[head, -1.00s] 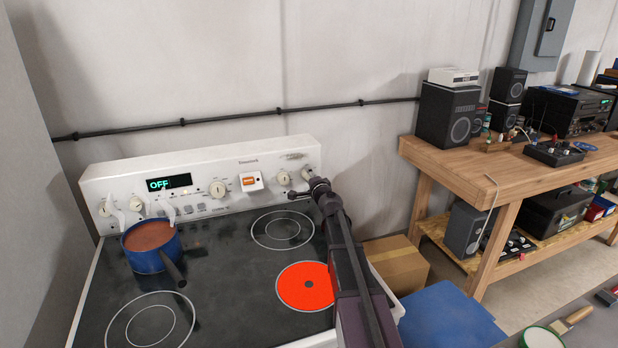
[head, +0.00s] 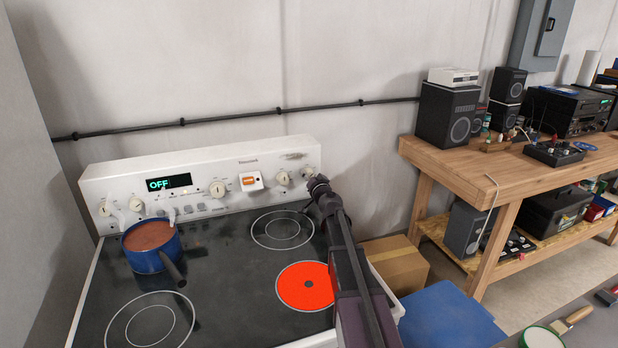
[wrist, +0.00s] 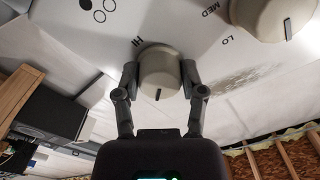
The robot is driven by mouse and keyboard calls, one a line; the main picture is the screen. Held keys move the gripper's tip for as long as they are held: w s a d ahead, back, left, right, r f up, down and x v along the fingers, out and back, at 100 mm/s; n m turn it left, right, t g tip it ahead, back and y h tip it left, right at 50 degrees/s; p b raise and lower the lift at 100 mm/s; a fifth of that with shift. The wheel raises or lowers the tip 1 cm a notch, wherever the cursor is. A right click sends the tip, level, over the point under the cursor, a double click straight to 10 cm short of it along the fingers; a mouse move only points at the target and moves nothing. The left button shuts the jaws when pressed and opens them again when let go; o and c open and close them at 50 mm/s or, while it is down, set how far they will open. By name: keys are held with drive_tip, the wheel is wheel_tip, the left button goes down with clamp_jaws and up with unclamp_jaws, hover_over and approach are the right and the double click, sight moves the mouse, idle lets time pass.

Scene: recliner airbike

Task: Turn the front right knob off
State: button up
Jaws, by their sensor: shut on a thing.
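The far-right knob (head: 307,173) on the stove's white back panel is at my gripper (head: 314,186). In the wrist view the cream knob (wrist: 160,68) sits between the two fingers of my gripper (wrist: 160,76), which are shut on its sides. A short dark mark shows on the knob's rim, and the letters HI are printed beside it. The front right burner (head: 308,287) glows red. A neighbouring knob (head: 283,178) is left of my gripper; a large cream knob (wrist: 258,16) also shows in the wrist view.
A blue pot (head: 148,256) with brown contents stands on the back left burner, its handle pointing forward. The display (head: 168,182) reads OFF. A cardboard box (head: 397,262) and a wooden workbench (head: 470,172) with electronics stand to the right.

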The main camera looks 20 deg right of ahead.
drive_tip(key=shift+w+n, duration=0.2)
drive_tip(key=shift+n, duration=0.1)
drive_tip(key=o, duration=1.1)
drive_tip(key=shift+o, duration=0.2)
drive_tip(key=shift+s, duration=0.1)
drive_tip(key=shift+s, duration=0.1)
drive_tip(key=shift+s, duration=5.95)
